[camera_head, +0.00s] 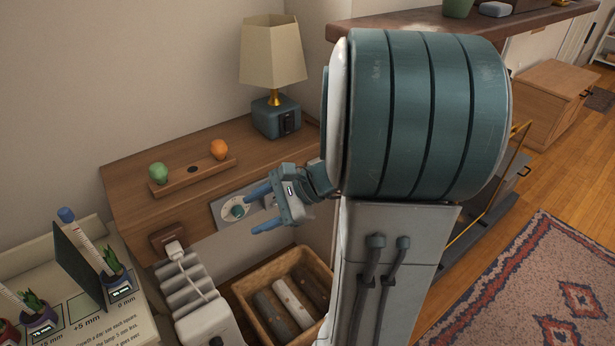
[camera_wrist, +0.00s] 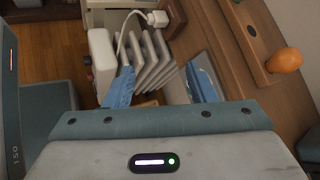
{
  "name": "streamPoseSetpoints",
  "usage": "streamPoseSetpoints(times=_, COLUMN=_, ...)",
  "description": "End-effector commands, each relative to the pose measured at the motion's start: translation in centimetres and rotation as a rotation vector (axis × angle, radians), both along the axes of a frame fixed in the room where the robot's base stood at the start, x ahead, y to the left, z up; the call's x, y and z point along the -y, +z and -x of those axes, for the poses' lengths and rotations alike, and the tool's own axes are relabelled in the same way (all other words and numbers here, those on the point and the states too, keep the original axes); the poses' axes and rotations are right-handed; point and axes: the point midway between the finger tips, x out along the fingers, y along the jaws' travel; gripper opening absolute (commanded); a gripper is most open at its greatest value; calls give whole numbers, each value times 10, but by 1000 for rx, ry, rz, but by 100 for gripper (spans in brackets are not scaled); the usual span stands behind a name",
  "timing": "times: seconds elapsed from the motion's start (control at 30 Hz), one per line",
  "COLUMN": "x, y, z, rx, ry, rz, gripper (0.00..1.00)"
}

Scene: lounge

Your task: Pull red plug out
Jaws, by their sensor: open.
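I see no red plug in either view. The gripper hides part of this panel. In the wrist view the two fingers (camera_wrist: 164,68) stand apart with the white heater beyond them.
The ribbed white heater (camera_head: 205,312) stands below the socket. A wooden crate (camera_head: 322,264) of logs is on the floor. The shelf (camera_head: 125,190) holds a lamp (camera_head: 272,62) and a rack with green (camera_head: 158,173) and orange (camera_head: 219,150) knobs. Potted plants stand at left.

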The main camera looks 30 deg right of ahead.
Motion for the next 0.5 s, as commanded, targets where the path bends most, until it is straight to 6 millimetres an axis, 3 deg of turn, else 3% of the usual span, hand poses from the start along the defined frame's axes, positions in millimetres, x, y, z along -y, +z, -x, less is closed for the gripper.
streamPoseSetpoints(times=0.03, x=23, y=-31, z=-12, rx=-7, ry=-128, rz=-100, gripper=51)
streamPoseSetpoints(times=0.2, x=115, y=-72, z=-43, rx=42, ry=-545, rz=-423, gripper=51)
streamPoseSetpoints(times=0.4, x=221, y=-111, z=-40, rx=148, ry=-909, rz=-686, gripper=51)
streamPoseSetpoints(times=0.5, x=251, y=-119, z=-33, rx=189, ry=-1005, rz=-752, gripper=51)
